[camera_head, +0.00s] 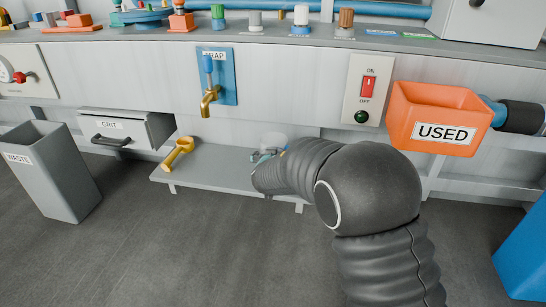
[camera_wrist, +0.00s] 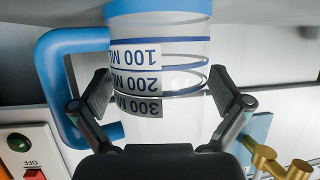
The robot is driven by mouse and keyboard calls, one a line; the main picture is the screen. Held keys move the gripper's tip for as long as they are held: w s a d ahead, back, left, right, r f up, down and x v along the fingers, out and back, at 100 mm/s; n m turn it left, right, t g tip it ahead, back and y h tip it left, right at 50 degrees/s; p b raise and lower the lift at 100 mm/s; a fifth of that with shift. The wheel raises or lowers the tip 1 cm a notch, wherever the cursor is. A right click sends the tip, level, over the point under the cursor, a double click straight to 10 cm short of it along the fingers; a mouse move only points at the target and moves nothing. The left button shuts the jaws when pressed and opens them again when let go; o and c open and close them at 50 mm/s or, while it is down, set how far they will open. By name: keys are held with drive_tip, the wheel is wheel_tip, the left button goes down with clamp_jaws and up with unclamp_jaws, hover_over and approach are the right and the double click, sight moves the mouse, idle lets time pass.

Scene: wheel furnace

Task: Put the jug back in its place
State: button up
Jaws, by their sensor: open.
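The jug (camera_wrist: 185,88) is clear, with a blue base, a blue handle and 100, 200 and 300 ML marks. It shows upside down in the wrist view because that camera is inverted. In the head view, part of the jug (camera_head: 274,140) shows behind my arm, at the low grey shelf (camera_head: 215,168). My gripper (camera_wrist: 158,88) is open, with one finger on each side of the jug body. The left finger lies between the body and the handle. I cannot tell whether the fingers touch it. My gripper (camera_head: 266,156) is partly hidden by my arm in the head view.
A yellow scoop (camera_head: 178,152) lies on the shelf's left part. A brass tap (camera_head: 209,100) on a blue plate is above the shelf. A GRIT drawer (camera_head: 127,128) and a WASTE bin (camera_head: 50,172) are left. An orange USED bin (camera_head: 438,118) and an ON/OFF switch (camera_head: 368,88) are right.

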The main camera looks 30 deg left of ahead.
drive_tip(key=shift+r, duration=0.1)
drive_tip(key=shift+r+p, duration=0.2)
drive_tip(key=shift+p, duration=0.35)
drive_tip(key=b+v, duration=0.2)
drive_tip(key=v, duration=0.9)
drive_tip(key=shift+s+d, duration=0.3)
drive_tip(key=shift+s, duration=0.1)
drive_tip(key=shift+f, duration=0.1)
